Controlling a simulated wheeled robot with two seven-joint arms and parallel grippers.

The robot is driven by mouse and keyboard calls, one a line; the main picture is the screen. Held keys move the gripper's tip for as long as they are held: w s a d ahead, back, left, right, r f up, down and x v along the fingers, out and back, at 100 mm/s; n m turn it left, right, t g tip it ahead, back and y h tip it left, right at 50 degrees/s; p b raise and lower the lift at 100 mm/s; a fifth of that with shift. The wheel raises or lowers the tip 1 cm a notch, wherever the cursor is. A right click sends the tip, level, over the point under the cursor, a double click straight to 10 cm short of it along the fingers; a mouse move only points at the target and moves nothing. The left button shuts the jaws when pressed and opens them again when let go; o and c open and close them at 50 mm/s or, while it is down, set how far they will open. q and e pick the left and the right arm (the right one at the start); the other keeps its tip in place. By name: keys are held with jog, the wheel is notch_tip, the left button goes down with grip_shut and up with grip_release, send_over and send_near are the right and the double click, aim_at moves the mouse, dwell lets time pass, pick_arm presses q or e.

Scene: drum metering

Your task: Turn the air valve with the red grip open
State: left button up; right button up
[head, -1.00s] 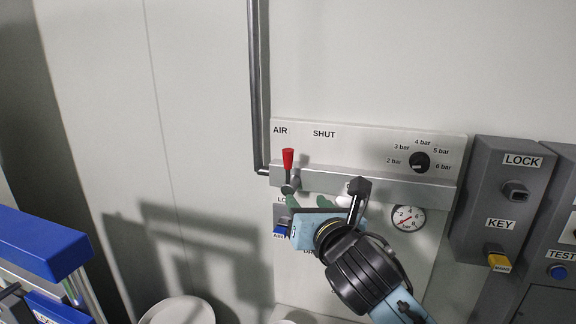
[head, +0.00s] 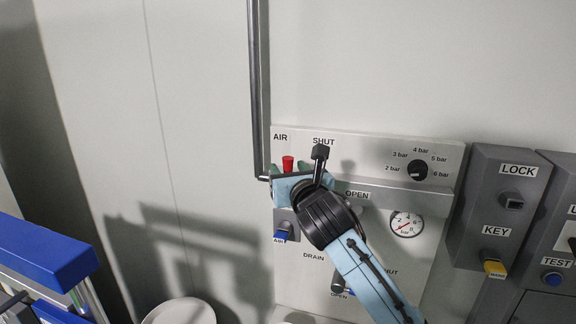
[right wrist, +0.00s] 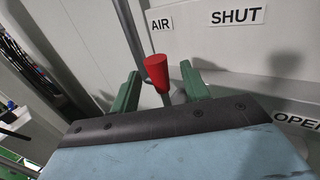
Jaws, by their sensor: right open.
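The air valve's red grip (head: 288,163) stands upright below the AIR label on the panel. Its lever and lower body are mostly hidden behind my right gripper in the head view. In the right wrist view the red grip (right wrist: 157,71) and its grey stem stand between the two green fingers of my right gripper (right wrist: 160,90). The SHUT label (right wrist: 238,16) is to the right of AIR, and an OPEN label (head: 357,194) is lower right. My left gripper is not in view.
A pressure dial (head: 417,170) and a gauge (head: 406,224) are to the right on the panel. A vertical pipe (head: 255,90) runs at the panel's left edge. LOCK and KEY boxes stand farther right.

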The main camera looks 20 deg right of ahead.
jog(key=shift+w, duration=0.7)
grip_shut()
